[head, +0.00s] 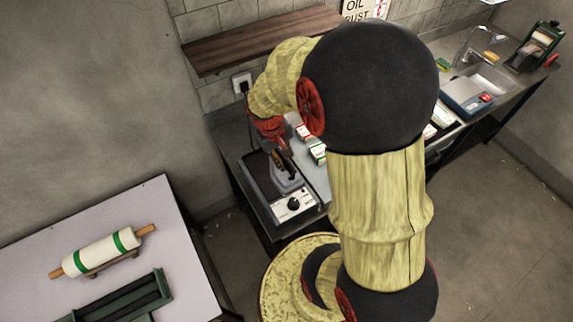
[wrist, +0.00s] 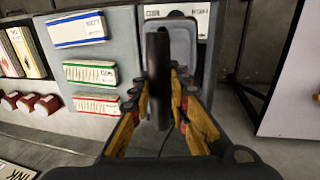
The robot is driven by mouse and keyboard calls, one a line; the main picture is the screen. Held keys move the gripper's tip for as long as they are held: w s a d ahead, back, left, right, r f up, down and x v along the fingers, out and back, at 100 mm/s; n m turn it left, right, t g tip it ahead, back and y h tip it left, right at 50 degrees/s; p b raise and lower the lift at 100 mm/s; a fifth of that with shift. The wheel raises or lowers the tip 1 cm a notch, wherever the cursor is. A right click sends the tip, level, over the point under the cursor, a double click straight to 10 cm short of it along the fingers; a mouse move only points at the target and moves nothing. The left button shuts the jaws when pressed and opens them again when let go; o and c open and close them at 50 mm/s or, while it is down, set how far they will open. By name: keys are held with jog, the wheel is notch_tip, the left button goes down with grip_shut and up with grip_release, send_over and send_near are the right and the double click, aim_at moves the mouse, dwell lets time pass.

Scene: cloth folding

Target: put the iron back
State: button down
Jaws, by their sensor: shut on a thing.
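My gripper (head: 283,163) is low over a station with a dark bed and a white dial panel (head: 293,206), at the near left end of the metal bench. In the wrist view my gripper (wrist: 161,82) is shut on the dark upright handle of the iron (wrist: 158,60). A grey rounded body lies just beyond the handle, and it shows below the fingers in the head view (head: 288,184). I cannot tell whether this grey part is the iron's body or a rest, nor whether the iron touches the station. My arm hides part of the bench.
Several small boxes (wrist: 90,72) lie on the bench beside the station. A wooden shelf (head: 255,42) and a wall socket (head: 241,83) are behind. A blue tray (head: 467,95) sits by the sink at right. A pale table (head: 160,205) with a green-banded roll (head: 100,252) stands at left.

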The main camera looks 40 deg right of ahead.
jog(key=w+f, duration=0.2)
jog(key=w+d+f, duration=0.1)
jog(key=w+f, duration=0.1)
jog(key=w, duration=0.1)
jog(key=w+d+f, duration=0.1)
jog(key=w+f, duration=0.2)
jog(key=shift+d, duration=0.15)
jog(key=shift+w+f, duration=0.3)
jog(key=shift+f, duration=0.1)
jog(key=shift+d+f, duration=0.1)
jog(key=shift+f, duration=1.3)
jog(key=shift+f, duration=0.1)
jog(key=c, duration=2.2)
grip_release()
jog(key=shift+f, duration=0.15)
jog(key=o, duration=0.5)
jog(key=shift+s, duration=0.1)
jog(key=shift+r, duration=0.2)
